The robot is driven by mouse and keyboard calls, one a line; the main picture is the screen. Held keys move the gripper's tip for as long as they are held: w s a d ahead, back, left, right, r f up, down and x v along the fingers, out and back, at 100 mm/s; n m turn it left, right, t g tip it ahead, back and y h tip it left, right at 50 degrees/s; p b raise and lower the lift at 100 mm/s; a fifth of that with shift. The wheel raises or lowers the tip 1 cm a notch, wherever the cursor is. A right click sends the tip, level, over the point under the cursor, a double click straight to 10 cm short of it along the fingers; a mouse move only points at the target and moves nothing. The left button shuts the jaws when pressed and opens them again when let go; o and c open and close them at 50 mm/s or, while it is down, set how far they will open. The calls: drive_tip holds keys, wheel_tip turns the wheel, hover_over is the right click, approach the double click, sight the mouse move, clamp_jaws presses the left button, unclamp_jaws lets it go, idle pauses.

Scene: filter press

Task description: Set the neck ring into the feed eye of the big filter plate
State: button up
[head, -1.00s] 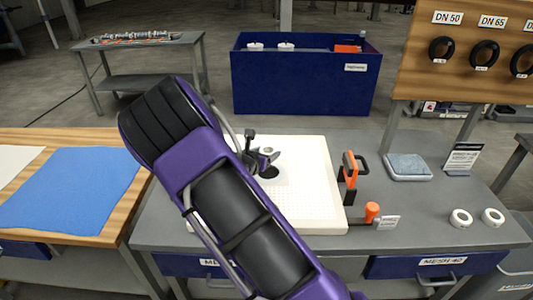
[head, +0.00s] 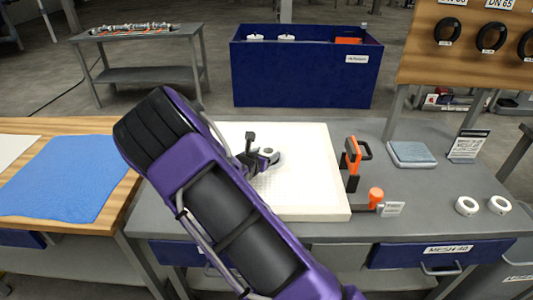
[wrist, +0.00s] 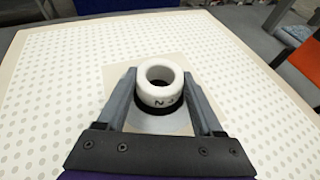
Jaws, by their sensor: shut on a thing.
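In the head view the ring (head: 272,154) shows beside my gripper (head: 260,161), over the plate. The big filter plate (head: 316,185) is white and dotted and lies flat on the grey bench. It also fills the wrist view (wrist: 60,85). The feed eye (wrist: 155,110) shows as a dark band directly under the ring, in a smooth patch. I cannot tell whether the ring's lower end is inside it.
An orange-handled clamp (head: 352,160) and an orange knob (head: 375,196) stand at the plate's right edge. Two white rings (head: 483,205) and a folded grey-blue cloth (head: 411,153) lie further right. A blue bin (head: 300,75) stands behind the bench.

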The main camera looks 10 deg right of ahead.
drive_tip(key=shift+f+b, duration=0.55)
drive_tip(key=shift+f, duration=0.05)
drive_tip(key=o, duration=1.5)
drive_tip(key=shift+s, duration=0.1)
